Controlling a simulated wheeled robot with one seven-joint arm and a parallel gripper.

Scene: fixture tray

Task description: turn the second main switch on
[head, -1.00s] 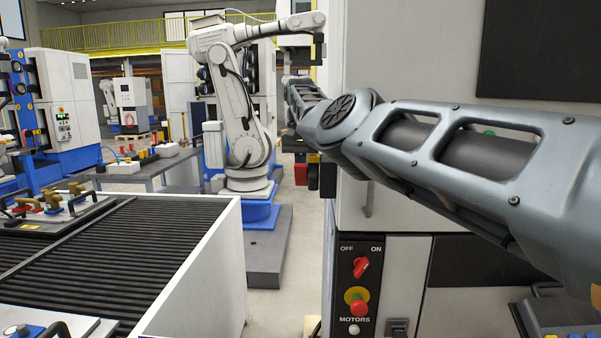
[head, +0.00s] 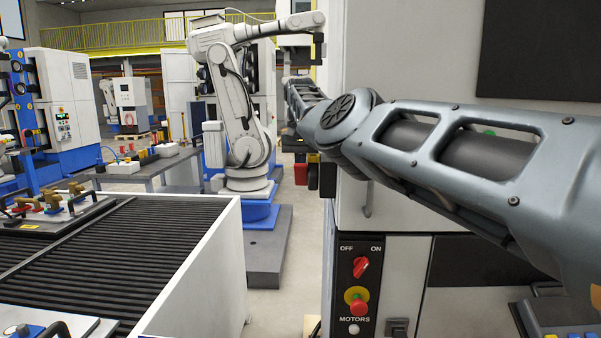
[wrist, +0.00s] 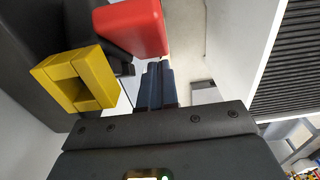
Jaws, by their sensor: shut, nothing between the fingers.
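In the wrist view, a red block-like handle (wrist: 132,27) and a yellow square bracket (wrist: 76,80) stick out from a dark housing (wrist: 40,30); I cannot tell its switch position. In the head view a small red block (head: 301,173) shows beside the cabinet edge, likely the same part. My gripper (wrist: 158,72) is shut and empty, its dark fingers just below and right of the red handle in the wrist picture; I cannot tell whether they touch it. In the head view the fingers are not clearly visible.
A panel marked OFF, ON and MOTORS has a red rotary knob (head: 361,267) and a red push button (head: 359,307) on a yellow ring. A grey cabinet (head: 385,210) stands close to my arm. A white-sided roller conveyor (head: 195,275) is at left, with open floor between.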

